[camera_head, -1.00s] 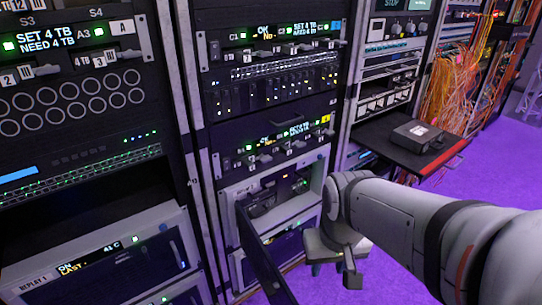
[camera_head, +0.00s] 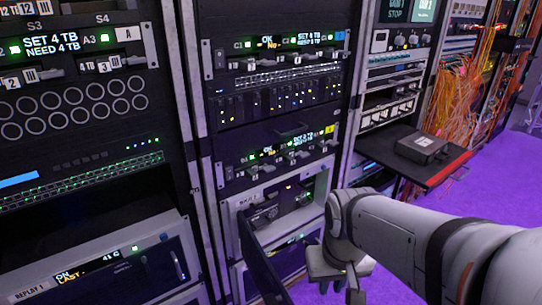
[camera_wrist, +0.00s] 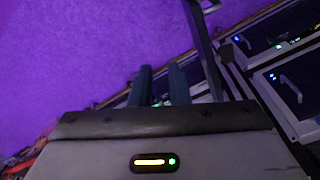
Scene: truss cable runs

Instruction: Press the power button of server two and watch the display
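A white-framed server (camera_head: 322,190) stands low in the middle rack, its dark front door (camera_head: 265,262) swung open toward me. Small lights and a dark handle-like part show inside; its name label is too small to read surely. I cannot single out its power button. Another unit with a small lit display (camera_head: 292,240) sits just below, partly hidden by the door and my arm. My gripper (camera_head: 338,286) hangs in front and to the right of the open server, apart from it. In the wrist view its two dark fingers (camera_wrist: 162,84) stand apart with nothing between them.
A unit labelled REPLAY 1 (camera_head: 140,270) at lower left has a lit display reading ON and 41 C. A pull-out shelf (camera_head: 425,177) with a dark box (camera_head: 421,146) juts out at right. Orange cables (camera_head: 460,95) hang beyond it. Purple floor (camera_head: 490,190) is clear at right.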

